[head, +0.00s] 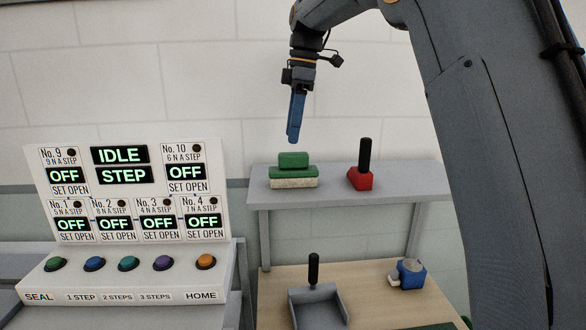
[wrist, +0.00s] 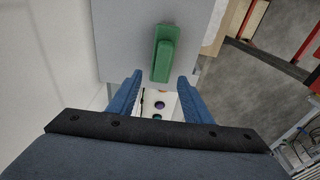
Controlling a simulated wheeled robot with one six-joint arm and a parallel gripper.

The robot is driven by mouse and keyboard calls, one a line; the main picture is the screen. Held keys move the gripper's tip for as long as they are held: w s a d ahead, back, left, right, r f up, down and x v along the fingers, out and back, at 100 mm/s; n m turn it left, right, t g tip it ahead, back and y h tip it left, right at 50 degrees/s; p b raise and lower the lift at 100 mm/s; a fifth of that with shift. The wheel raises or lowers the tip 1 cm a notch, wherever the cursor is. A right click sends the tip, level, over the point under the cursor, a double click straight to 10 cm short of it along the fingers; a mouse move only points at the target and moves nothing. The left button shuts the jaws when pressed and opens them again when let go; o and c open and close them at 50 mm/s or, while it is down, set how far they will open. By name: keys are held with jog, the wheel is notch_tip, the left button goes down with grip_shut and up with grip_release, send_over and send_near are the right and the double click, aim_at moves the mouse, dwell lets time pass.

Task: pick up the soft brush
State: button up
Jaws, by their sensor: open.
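The soft brush (head: 293,171) has a green top block and a pale bristle strip below. It rests on the grey shelf (head: 345,190), near its left end. In the wrist view the green brush (wrist: 163,54) lies just beyond the fingertips, between their lines. My gripper (head: 293,138) points down above the brush, a small gap over its top in the head view. The wrist view shows my gripper (wrist: 158,80) with its two blue fingers apart and nothing between them. The bristles are hidden in the wrist view.
A red block with a black handle (head: 361,178) stands to the right on the same shelf. Below are a grey dustpan-like scoop (head: 318,306) and a blue device (head: 408,274) on a wooden top. A control panel (head: 130,210) with coloured buttons stands at left.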

aim_at(293, 152)
jog(key=shift+s+f, duration=0.1)
jog(key=shift+f, duration=0.35)
jog(key=shift+d+f+p, duration=0.25)
jog(key=shift+f+p, duration=0.6)
jog(key=shift+f, duration=0.2)
notch_tip(293, 152, down, 3)
jog(key=shift+s+a+r+p, duration=0.1)
jog(key=shift+s+p, duration=0.05)
jog(key=shift+p, duration=0.8)
jog(key=shift+a+f, duration=0.1)
jog(key=shift+f, duration=0.55)
jog(key=c, duration=1.1)
jog(key=shift+c, duration=0.2)
jog(key=shift+r, duration=0.15)
